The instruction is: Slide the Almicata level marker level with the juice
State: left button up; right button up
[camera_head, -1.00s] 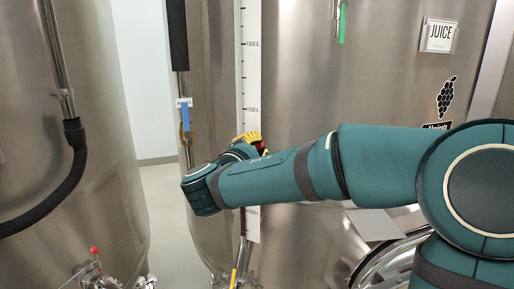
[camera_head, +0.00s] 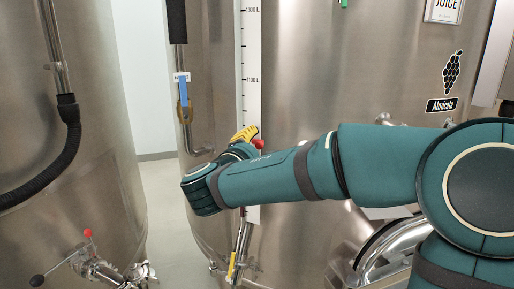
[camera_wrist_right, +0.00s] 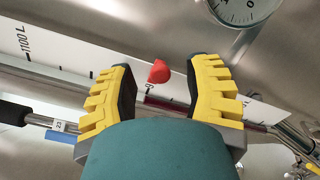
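The Almicata tank (camera_head: 330,90) carries a white level scale (camera_head: 253,40) with black litre marks. The red level marker (camera_head: 258,143) is on the scale below the 1100 L mark; it also shows in the right wrist view (camera_wrist_right: 159,71). My right gripper (camera_head: 246,134) is at the scale, partly hidden by its arm. In the wrist view its yellow fingers (camera_wrist_right: 163,85) are spread, one on each side of the marker, with gaps visible. Dark red juice (camera_wrist_right: 168,104) shows in the sight tube beside the scale, its upper end close to the marker. My left gripper is out of view.
A second steel tank (camera_head: 75,150) with a black hose (camera_head: 68,150) and a valve (camera_head: 95,265) stands at left. A blue tag (camera_head: 183,92) hangs on a pipe. A round gauge (camera_wrist_right: 243,8) shows near my right gripper. Clear floor lies between the tanks.

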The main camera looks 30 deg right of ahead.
jog(key=v, duration=1.2)
jog(key=shift+f, duration=0.1)
dwell(0.4)
